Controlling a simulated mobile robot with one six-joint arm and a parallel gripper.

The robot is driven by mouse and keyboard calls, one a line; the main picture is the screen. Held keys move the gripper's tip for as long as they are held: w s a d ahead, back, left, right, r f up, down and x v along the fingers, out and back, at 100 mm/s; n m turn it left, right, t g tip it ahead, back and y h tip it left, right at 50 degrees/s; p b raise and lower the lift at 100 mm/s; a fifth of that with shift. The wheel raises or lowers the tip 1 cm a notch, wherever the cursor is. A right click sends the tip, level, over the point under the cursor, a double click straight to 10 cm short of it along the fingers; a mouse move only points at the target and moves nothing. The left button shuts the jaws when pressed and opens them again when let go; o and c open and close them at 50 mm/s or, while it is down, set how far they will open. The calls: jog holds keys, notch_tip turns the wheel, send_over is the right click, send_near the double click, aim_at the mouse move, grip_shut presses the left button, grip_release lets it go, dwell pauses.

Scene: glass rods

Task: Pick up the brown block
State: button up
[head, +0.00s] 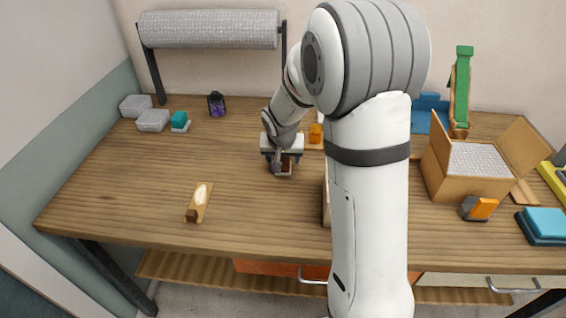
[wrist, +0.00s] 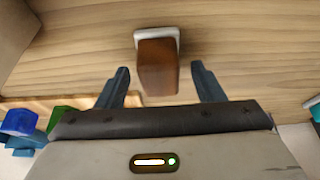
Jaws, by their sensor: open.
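The brown block (wrist: 157,68) stands on a small pale grey base in the wrist view, on the wooden table. My gripper (wrist: 160,72) is open, with one dark finger on each side of the block and a visible gap to both. In the head view my gripper (head: 283,166) is low over the middle of the table. The brown block (head: 287,166) shows partly between its fingers there, with the rest hidden by the gripper.
A small board (head: 201,199) with a white oval piece and a small brown piece lies at front left. An orange item (head: 315,133) stands just behind my gripper. An open cardboard box (head: 446,180) is at right. My arm hides part of the table. The left middle is clear.

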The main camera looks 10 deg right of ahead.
jog(key=shift+w+d+f, duration=0.1)
jog(key=shift+w+f, duration=0.15)
jog(key=shift+f, duration=0.4)
jog(key=shift+c, duration=0.3)
jog(key=c, duration=1.1)
